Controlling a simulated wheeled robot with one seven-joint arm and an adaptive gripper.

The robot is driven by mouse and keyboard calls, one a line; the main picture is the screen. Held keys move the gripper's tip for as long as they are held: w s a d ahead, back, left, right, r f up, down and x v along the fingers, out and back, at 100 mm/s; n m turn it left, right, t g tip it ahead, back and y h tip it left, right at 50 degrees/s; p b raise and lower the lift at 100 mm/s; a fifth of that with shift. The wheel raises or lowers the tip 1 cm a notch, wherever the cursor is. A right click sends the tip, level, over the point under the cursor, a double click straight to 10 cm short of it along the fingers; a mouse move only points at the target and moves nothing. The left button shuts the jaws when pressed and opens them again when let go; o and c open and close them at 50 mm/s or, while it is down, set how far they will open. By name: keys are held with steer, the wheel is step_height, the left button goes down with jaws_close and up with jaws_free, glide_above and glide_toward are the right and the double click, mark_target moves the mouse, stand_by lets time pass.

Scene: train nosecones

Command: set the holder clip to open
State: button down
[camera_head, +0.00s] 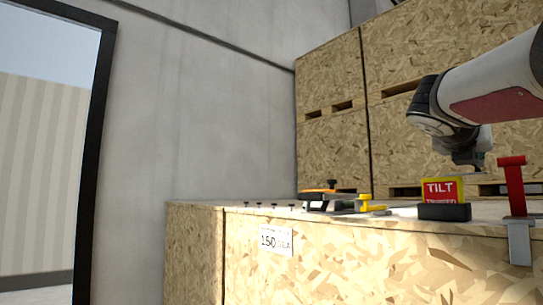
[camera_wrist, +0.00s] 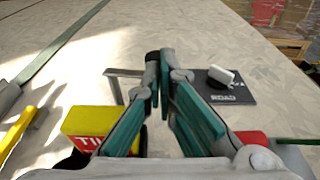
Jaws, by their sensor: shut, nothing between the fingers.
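I cannot tell for certain which part is the holder clip. A yellow block with a red TILT label (camera_head: 441,190) sits in a black base on the crate top; it also shows at the left in the wrist view (camera_wrist: 88,128). A black plate lettered ROAD with a white cylinder (camera_wrist: 230,88) lies beyond my fingers, to the right. A grey metal bracket (camera_wrist: 117,84) shows just left of the fingertips. My gripper (camera_wrist: 166,62) has teal fingers, is shut and empty. In the head view my gripper (camera_head: 470,161) hangs above and right of the TILT block.
A red clamp (camera_head: 514,185) grips the crate's front edge at right. An orange and black tool (camera_head: 325,195) and yellow clamp (camera_head: 367,203) lie left of the TILT block. Large board crates (camera_head: 420,60) stand behind. The far surface in the wrist view is mostly clear.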

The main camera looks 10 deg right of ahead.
steer(key=shift+w+d+f, duration=0.1)
steer(key=shift+w+d, duration=0.15)
steer(key=shift+d, duration=0.2)
steer(key=shift+d, duration=0.1)
